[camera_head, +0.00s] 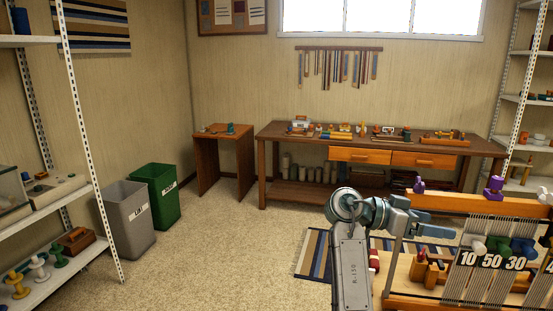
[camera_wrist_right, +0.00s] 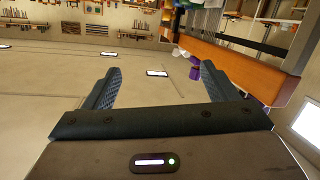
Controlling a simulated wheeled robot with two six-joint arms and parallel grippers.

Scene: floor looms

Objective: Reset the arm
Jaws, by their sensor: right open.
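My right arm rises from the bottom of the head view, and its gripper (camera_head: 432,222) points right, close to the loom's upper orange beam. In the right wrist view the gripper (camera_wrist_right: 157,72) shows its two dark ribbed fingers spread apart with nothing between them. The loom (camera_head: 460,203) stands at the right of the head view, with purple knobs (camera_head: 494,187) on its beam. Its orange beam (camera_wrist_right: 250,67) and purple knobs (camera_wrist_right: 193,68) lie just beyond the right finger in the wrist view. My left gripper is not in view.
A long workbench (camera_head: 285,136) with tools and a small side table (camera_head: 207,137) stand along the back wall. A grey bin (camera_head: 130,220) and a green bin (camera_head: 157,195) stand beside the left shelf (camera_head: 70,206). A striped rug (camera_head: 315,254) lies by the loom. The middle floor is clear.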

